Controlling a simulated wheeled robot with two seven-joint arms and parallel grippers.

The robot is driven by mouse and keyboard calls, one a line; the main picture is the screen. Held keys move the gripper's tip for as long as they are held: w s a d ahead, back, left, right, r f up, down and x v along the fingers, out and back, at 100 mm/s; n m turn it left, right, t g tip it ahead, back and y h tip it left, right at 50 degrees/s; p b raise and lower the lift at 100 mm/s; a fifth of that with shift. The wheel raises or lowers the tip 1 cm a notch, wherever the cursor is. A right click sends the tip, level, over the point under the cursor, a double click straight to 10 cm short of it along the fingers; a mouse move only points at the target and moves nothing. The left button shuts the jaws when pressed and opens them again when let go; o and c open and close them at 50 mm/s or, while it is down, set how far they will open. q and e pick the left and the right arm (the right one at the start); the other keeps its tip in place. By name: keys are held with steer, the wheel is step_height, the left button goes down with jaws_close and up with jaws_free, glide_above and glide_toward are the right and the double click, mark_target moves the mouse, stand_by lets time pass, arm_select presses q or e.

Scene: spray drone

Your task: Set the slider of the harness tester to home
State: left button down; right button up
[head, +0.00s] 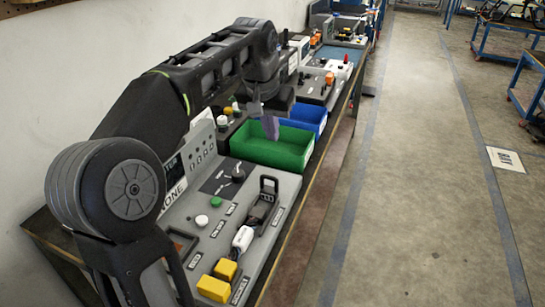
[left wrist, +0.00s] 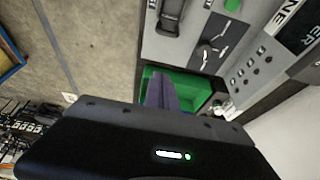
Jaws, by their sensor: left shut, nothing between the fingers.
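The harness tester appears to be the grey sloped panel (head: 205,200) nearest me, with partly hidden lettering on its upright back. It carries a black knob (head: 238,174), a green button (head: 215,202), a white button (head: 202,220), yellow blocks (head: 213,288) and a black upright piece (head: 268,187). I cannot tell for sure which part is the slider or its setting. My left gripper (head: 270,127) is shut and empty, above the green bin beyond the panel. In the left wrist view its purple fingers (left wrist: 162,92) hang over the bin, apart from the panel's knob (left wrist: 206,47). My right gripper is not in view.
The green bin (head: 262,157) stands just beyond the panel, with a blue bin (head: 310,115) behind it. More grey panels with orange parts (head: 330,78) continue along the bench. A wall runs along the left. The floor (head: 420,180) to the right is open.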

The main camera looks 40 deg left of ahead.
arm_select(q)
glide_above(269, 187)
steer(key=w+a, duration=0.1)
steer(key=w, duration=0.4)
step_height(269, 187, down, 10)
steer(key=s, duration=0.2)
steer(key=s+d, duration=0.1)
steer(key=s, duration=0.1)
steer(key=shift+s+d, duration=0.1)
steer(key=shift+s, duration=0.05)
steer(key=shift+s+f, duration=0.1)
